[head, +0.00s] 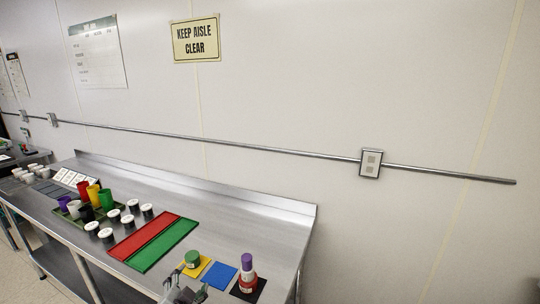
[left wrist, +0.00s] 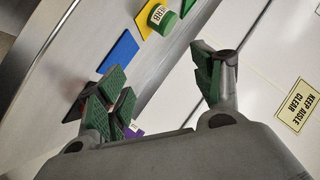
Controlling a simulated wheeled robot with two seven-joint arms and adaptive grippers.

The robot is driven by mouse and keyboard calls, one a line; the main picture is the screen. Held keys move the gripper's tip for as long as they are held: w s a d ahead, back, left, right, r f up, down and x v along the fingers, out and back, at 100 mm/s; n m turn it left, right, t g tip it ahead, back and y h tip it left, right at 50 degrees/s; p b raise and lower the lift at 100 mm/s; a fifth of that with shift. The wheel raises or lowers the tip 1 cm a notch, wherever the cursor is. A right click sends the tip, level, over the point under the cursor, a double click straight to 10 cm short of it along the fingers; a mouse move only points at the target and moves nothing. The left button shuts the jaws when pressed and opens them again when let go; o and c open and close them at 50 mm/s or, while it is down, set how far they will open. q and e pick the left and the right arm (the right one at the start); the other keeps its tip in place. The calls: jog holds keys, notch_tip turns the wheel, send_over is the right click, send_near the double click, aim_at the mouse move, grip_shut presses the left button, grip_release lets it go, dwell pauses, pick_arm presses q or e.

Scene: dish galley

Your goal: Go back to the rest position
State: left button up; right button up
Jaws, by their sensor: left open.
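My left gripper (head: 187,286) is at the bottom of the head view, above the front edge of the steel counter (head: 250,210). It is open, and nothing shows between its green-padded fingers in the left wrist view (left wrist: 163,85). A green jar (head: 192,259) stands on a yellow mat (head: 202,270) beyond the gripper; the jar also shows in the left wrist view (left wrist: 163,18). A stack with red, white and purple parts (head: 247,272) stands on a black mat (head: 256,292) to the right. In the left wrist view a finger partly hides this stack. My right gripper is not in view.
A bare blue mat (head: 219,275) lies between the yellow and black mats. A red mat (head: 144,236) and a green mat (head: 165,246) lie farther left. Several white-lidded jars (head: 127,220) and coloured cups (head: 106,199) stand beyond. The counter's back right is clear.

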pick_arm(q)
jog(key=s+f+n+g+h, duration=0.1)
jog(key=s+f+n+g, duration=0.2)
jog(key=s+f+g, duration=0.5)
jog(key=s+f+n+g, duration=0.25)
jog(key=s+f, duration=0.35)
jog(key=s, duration=0.6)
jog(key=s+f, duration=0.3)
jog(key=f, duration=3)
jog(key=s+a+f+g, duration=0.1)
jog(key=s+f, duration=0.8)
jog(key=s, duration=0.2)
jog(key=s+a+f+g, duration=0.1)
jog(key=s+a+f, duration=0.1)
jog(key=s+f, duration=0.8)
jog(key=shift+s+a+f, duration=0.25)
jog(key=shift+s, duration=0.2)
